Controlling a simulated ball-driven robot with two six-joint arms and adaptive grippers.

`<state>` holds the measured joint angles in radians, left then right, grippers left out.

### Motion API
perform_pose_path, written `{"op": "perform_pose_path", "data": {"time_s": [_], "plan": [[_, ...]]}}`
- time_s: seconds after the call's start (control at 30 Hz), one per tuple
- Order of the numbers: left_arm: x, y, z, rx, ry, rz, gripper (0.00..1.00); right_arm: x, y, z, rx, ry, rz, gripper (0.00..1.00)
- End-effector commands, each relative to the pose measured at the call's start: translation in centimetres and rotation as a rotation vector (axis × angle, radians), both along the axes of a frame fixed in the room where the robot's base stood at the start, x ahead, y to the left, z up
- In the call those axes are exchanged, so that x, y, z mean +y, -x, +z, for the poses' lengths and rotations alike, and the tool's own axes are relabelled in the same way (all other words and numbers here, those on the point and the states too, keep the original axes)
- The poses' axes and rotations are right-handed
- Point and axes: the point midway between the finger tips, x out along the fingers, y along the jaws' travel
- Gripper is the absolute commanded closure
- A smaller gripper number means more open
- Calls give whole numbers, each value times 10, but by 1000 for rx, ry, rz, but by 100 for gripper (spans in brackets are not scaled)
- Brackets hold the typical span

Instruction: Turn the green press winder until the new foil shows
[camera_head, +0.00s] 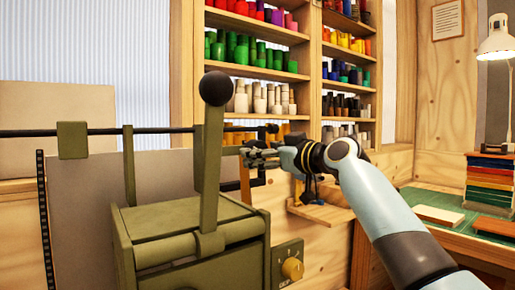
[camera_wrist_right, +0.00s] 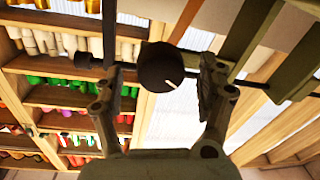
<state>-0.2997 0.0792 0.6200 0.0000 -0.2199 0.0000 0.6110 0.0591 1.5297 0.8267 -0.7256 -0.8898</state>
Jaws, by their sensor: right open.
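The green press (camera_head: 190,235) stands at the lower centre of the head view. Its upright lever (camera_head: 208,165) ends in a black ball (camera_head: 216,88). My right gripper (camera_head: 258,156) is just right of the lever in this view, its fingers pointing left. In the right wrist view, a dark round knob with a white mark, seemingly the winder (camera_wrist_right: 160,67), lies between the fingertips. The fingers are apart, with gaps visible on both sides of the knob. The head view does not show this knob clearly. I cannot make out the foil. My left gripper is out of view.
A black rail (camera_head: 95,132) runs across behind the lever. Shelves of coloured rolls (camera_head: 255,55) stand behind. A green-topped table (camera_head: 465,232) with stacked books and a lamp (camera_head: 497,45) is at right.

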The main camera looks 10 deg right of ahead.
Motion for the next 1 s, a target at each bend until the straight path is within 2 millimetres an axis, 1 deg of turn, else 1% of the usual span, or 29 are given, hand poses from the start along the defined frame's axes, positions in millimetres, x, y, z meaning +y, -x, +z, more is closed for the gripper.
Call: {"op": "perform_pose_path", "data": {"time_s": [0.03,0.1,0.2,0.5,0.57,0.93,1.0], "plan": [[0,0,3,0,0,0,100,4,-7,1,2,-4,0,26],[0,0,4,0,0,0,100,7,-14,1,0,-2,0,26],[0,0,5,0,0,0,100,10,-20,0,0,-1,0,26],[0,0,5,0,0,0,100,11,-23,-1,0,0,-1,26],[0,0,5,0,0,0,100,11,-23,-1,0,0,-1,32],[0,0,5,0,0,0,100,11,-22,-1,0,-1,-1,81],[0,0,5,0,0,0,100,11,-22,-1,0,-1,-1,83]]}}
